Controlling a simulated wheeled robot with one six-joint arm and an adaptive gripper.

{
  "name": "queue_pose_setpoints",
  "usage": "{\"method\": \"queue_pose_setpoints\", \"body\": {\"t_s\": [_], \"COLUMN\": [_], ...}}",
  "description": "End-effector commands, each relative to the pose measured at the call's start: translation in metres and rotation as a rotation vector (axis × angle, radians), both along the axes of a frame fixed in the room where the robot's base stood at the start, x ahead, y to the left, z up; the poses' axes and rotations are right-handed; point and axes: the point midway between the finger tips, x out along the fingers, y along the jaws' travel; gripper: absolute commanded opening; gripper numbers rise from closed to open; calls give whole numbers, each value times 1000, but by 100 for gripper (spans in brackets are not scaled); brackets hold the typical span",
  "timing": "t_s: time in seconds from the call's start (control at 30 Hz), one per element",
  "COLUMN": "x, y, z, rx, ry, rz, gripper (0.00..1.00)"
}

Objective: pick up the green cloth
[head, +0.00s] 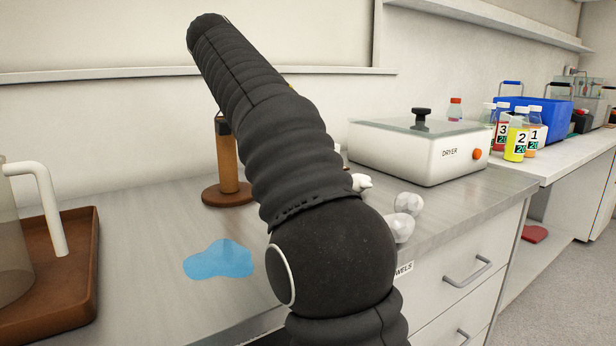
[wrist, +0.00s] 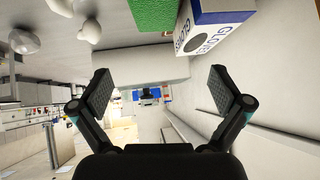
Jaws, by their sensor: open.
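A textured green thing, which looks like the green cloth (wrist: 152,13), shows at the top of the wrist view, cut by the frame edge. It lies right beside a blue and white gloves box (wrist: 211,24). I cannot tell whether the two touch. My gripper (wrist: 160,92) is open with nothing between its fingers, and the green thing is apart from it, beyond the fingertips. In the head view my dark arm crosses the middle, and neither the green cloth nor my gripper can be seen.
A white dryer (head: 415,152) stands at the counter's back right. Crumpled white balls (head: 408,203) lie near the front edge. A blue puddle (head: 219,260), a brown upright holder (head: 228,165) and a brown tray (head: 75,275) with a pitcher are left of my arm. Bottles (head: 516,138) stand farther right.

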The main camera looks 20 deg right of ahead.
Motion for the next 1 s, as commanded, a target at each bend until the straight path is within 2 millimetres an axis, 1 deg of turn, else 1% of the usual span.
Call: {"method": "queue_pose_setpoints", "body": {"t_s": [0.03,0.1,0.3,0.4,0.63,0.9,1.0], "x": [-1,-1,0,4,8,18,20], "y": [0,0,-2,-12,-20,-44,-48], "z": [-14,-27,-60,-66,-75,-100,-105], "rx": [-1,-1,0,-1,-1,0,0], "ry": [3,3,1,0,0,2,1], "rz": [0,1,-1,-2,-1,-2,-1], "gripper": [100,100,100,100,100,100,100]}}
